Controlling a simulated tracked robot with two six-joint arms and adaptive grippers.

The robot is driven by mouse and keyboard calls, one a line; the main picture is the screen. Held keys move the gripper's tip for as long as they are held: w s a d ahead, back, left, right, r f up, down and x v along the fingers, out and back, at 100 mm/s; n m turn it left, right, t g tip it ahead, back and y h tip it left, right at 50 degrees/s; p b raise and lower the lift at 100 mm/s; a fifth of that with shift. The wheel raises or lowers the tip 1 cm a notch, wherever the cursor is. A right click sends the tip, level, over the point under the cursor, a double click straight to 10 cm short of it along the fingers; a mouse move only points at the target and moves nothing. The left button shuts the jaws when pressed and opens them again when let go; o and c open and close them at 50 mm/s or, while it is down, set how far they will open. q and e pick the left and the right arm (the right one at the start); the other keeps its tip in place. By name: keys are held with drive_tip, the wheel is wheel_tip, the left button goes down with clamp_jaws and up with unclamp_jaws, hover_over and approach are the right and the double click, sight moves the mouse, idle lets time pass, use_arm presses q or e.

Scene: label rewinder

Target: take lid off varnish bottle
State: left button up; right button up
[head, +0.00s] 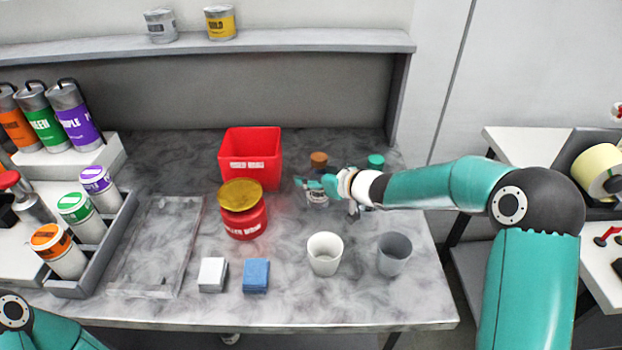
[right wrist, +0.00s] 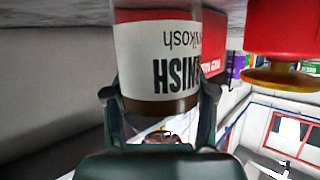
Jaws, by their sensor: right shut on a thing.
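The varnish bottle stands on the grey marbled bench behind my right gripper (head: 318,183), with its brown lid (head: 319,159) showing above the fingers and part of its body (head: 318,199) below. In the right wrist view, which is upside down, the bottle's white label (right wrist: 165,58) with dark letters fills the middle. There my right gripper (right wrist: 160,106) has a finger on each side of the bottle, at the brown band beside the label, and is shut on it.
A bottle with a teal lid (head: 376,161) stands just right, near my right forearm. A red bin (head: 250,160) and a red jar with a gold lid (head: 242,208) stand left. White (head: 325,255) and grey (head: 394,256) cups stand in front.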

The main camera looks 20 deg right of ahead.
wheel_tip(320, 180, up, 19)
drive_tip(key=p, duration=1)
drive_tip(key=shift+r, duration=0.2)
drive_tip(key=o, duration=0.7)
clamp_jaws()
drive_tip(key=shift+f, duration=0.1)
